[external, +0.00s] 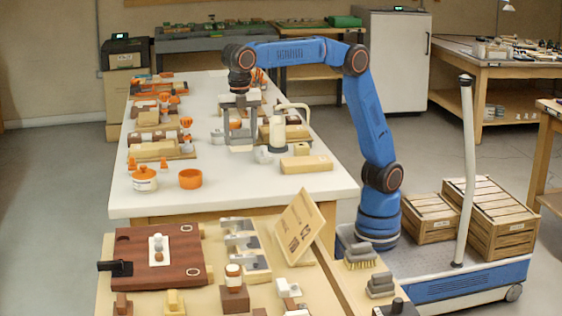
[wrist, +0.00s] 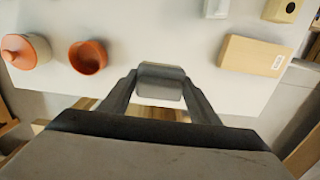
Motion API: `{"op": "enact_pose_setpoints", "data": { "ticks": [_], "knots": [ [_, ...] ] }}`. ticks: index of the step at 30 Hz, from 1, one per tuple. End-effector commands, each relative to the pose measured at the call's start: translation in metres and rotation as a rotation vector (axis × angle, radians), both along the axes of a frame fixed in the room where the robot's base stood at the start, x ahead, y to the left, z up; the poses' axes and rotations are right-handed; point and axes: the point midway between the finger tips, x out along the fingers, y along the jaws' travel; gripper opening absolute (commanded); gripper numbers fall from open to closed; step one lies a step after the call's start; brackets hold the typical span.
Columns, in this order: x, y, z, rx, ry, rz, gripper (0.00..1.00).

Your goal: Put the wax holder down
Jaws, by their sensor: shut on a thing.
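My gripper (external: 240,140) hangs pointing down over the white bench. In the wrist view its two fingers (wrist: 158,88) are shut on a small grey block with rounded edges, which I take to be the wax holder (wrist: 160,72). The white bench top (wrist: 150,22) is bare just beyond the holder in the wrist view.
An orange-lidded jar (external: 145,180) and an orange cup (external: 190,179) stand to the left. A pale wooden block (external: 306,164) lies to the right, near a cream bottle-like thing (external: 277,135). The bench front between cup and block is clear.

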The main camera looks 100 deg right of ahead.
Motion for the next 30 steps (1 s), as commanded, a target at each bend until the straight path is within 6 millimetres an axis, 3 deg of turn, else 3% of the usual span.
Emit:
{"op": "enact_pose_setpoints", "data": {
  "ticks": [12, 19, 26, 30],
  "knots": [
    [-0.001, 0.0, -0.057, 0.0, 0.0, 0.0, 0.29],
    [0.0, 0.0, -0.071, 0.0, 0.0, 0.0, 0.29],
    [0.0, 0.0, -0.1, 0.0, -0.001, 0.0, 0.29],
    [0.0, 0.0, -0.104, 0.001, -0.002, 0.0, 0.29]
  ]
}}
